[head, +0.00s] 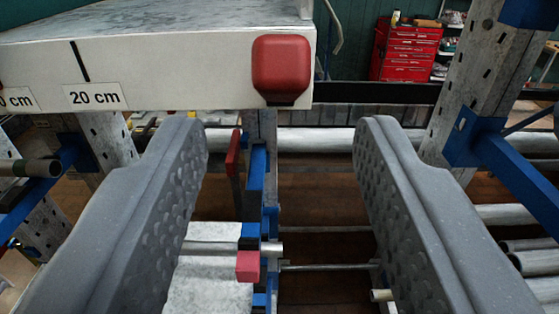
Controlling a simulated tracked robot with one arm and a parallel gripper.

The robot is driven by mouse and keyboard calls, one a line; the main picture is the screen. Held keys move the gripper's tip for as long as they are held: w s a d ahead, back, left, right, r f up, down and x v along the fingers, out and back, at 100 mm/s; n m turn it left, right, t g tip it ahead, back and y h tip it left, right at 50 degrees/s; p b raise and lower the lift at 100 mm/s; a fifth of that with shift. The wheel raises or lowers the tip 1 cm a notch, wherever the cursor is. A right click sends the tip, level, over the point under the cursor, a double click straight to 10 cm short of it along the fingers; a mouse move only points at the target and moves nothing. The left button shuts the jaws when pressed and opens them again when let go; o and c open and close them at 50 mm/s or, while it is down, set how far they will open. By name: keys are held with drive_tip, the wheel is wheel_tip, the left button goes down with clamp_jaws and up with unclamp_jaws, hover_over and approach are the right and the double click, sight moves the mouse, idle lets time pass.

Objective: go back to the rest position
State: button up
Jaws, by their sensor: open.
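My gripper (284,135) fills the lower half of the head view. Its two grey dimpled fingers stand wide apart, with nothing held between them. Between and beyond the fingers are a blue upright part (256,178), a dark red flat piece (233,155) and a pinkish-red block (248,266). These look farther off than the fingertips, and I see no contact. The rest position itself is not marked in view.
A white beam (180,75) with a "20 cm" label and a red rounded cap (281,66) crosses the upper left. A perforated metal post (470,85) with a blue bracket (475,140) stands right. A red tool cabinet (405,50) is behind. Pipes (325,140) run across.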

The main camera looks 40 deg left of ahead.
drive_tip(key=shift+a, duration=0.1)
drive_tip(key=s+a+f+m+h+b, duration=0.1)
drive_tip(key=s+a+m+h, duration=0.1)
drive_tip(key=s+a+h, duration=0.3)
drive_tip(key=s+a+f+m+h, duration=0.2)
drive_tip(key=s+a+m, duration=0.1)
drive_tip(key=a, duration=0.4)
drive_tip(key=s+f+h, duration=0.1)
drive_tip(key=s+f+m+h, duration=0.1)
drive_tip(key=f, duration=0.1)
drive_tip(key=s+f+m+h, duration=0.1)
drive_tip(key=shift+s+d+f+t+h+b, duration=0.15)
drive_tip(key=shift+d+f+t+h+b, duration=0.15)
drive_tip(key=shift+t+b, duration=0.1)
